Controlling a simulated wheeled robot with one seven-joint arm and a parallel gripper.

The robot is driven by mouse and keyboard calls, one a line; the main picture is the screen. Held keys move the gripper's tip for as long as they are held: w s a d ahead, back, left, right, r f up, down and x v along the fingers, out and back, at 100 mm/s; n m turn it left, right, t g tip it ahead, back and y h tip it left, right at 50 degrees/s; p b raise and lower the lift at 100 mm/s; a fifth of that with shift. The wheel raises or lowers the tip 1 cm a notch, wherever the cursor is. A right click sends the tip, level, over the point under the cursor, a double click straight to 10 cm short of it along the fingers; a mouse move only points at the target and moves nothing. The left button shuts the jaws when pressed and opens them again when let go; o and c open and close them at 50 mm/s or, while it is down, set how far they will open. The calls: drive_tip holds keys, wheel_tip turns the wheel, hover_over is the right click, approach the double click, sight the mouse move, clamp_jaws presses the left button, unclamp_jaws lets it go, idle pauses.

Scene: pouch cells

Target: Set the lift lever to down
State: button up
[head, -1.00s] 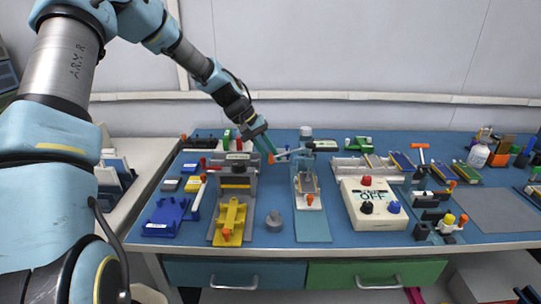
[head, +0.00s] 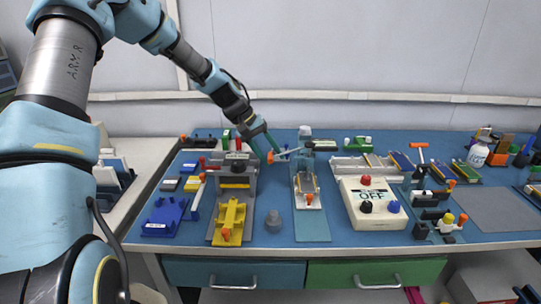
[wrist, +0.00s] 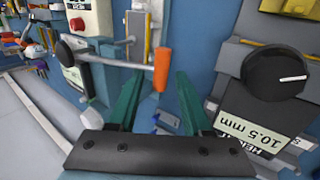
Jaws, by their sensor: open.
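A lever with a thin pale rod and an orange grip (head: 271,158) reaches left from a post on the middle fixture (head: 312,228). No label naming it as the lift lever is readable. Its rod lies roughly level in the head view. My gripper (head: 268,147) is open, just above the orange grip. In the wrist view, the orange grip (wrist: 162,68) shows between the two teal fingertips of my gripper (wrist: 158,78), with gaps on both sides. Contact cannot be told.
A fixture with a black knob (wrist: 276,72) and a "10.5 mm" display (wrist: 250,130) stands close to my gripper. A control box reading OFF (head: 372,210) stands to the right. A grey knob (head: 273,220) sits in front. Blue table (head: 285,240) is bare around it.

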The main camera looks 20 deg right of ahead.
drive_tip(key=b+v, duration=0.2)
drive_tip(key=v, duration=0.8)
drive_tip(key=shift+a+r, duration=0.2)
drive_tip(key=shift+r, duration=0.1)
drive_tip(key=shift+a, duration=0.1)
drive_tip(key=s+a+f+n+t+y, duration=0.1)
drive_tip(key=s+a, duration=0.3)
drive_tip(key=a, duration=0.6)
drive_tip(key=s+a+f+n+t+y, duration=0.1)
drive_tip(key=s+a, duration=0.4)
drive_tip(key=a, duration=0.5)
drive_tip(key=s+a+f+n+t+y, duration=0.1)
drive_tip(key=s+a, duration=0.4)
drive_tip(key=a, duration=0.6)
wheel_tip(320, 180, down, 2)
drive_tip(key=t+y, duration=0.1)
drive_tip(key=y, duration=0.1)
drive_tip(key=shift+n+y, duration=0.3)
drive_tip(key=shift+n, duration=0.1)
drive_tip(key=shift+o, duration=0.4)
